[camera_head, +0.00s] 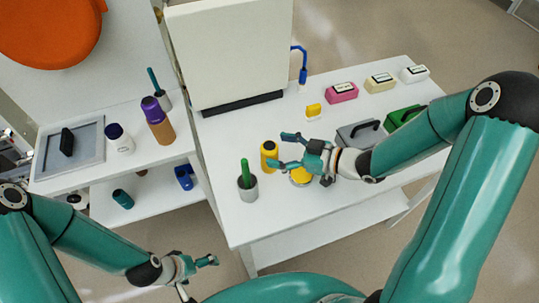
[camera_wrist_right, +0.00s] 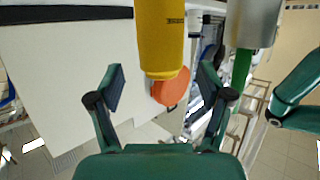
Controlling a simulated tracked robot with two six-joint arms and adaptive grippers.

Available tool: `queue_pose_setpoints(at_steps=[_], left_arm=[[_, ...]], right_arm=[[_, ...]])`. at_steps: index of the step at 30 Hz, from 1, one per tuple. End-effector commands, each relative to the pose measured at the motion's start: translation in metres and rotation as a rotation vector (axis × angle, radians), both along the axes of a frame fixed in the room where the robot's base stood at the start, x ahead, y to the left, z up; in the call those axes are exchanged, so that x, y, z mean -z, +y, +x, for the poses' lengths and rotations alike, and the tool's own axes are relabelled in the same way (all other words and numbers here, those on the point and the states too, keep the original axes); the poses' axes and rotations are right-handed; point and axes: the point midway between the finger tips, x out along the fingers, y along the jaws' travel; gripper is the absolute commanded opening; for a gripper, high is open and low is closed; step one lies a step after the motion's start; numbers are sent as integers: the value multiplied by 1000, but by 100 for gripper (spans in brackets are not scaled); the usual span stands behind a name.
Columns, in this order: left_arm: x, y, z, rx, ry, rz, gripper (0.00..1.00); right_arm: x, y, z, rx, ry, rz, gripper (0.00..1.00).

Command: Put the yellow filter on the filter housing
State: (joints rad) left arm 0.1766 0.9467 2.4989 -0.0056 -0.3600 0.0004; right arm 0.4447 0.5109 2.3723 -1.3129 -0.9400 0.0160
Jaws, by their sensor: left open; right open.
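The yellow filter (camera_head: 268,156), a yellow upright cylinder, stands on the white table in the head view. My right gripper (camera_head: 284,150) is open, its fingertips just right of the filter. In the right wrist view the filter (camera_wrist_right: 160,38) appears upside down, in line with the gap between the open fingers (camera_wrist_right: 162,80); nothing is held. A low round yellow-topped piece (camera_head: 300,177) sits beneath my right gripper, which partly hides it; I cannot tell for sure whether it is the filter housing. My left gripper (camera_head: 207,262) is open and empty, low in front of the tables.
A grey cup with a green stick (camera_head: 247,187) stands left of the filter. Grey (camera_head: 360,134) and green (camera_head: 405,117) handled pieces lie right, near my right arm.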

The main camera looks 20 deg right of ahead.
Motion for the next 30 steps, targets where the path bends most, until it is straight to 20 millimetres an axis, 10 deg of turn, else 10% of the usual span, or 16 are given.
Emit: queue_pose_setpoints(at_steps=[15, 30], left_arm=[[-9, 0, 0, 0, 0, 0, 100], [-9, 0, 0, 0, 0, 0, 100]], right_arm=[[11, 24, 20, 0, -1, 1, 78], [10, 24, 20, 1, -1, 1, 1]])
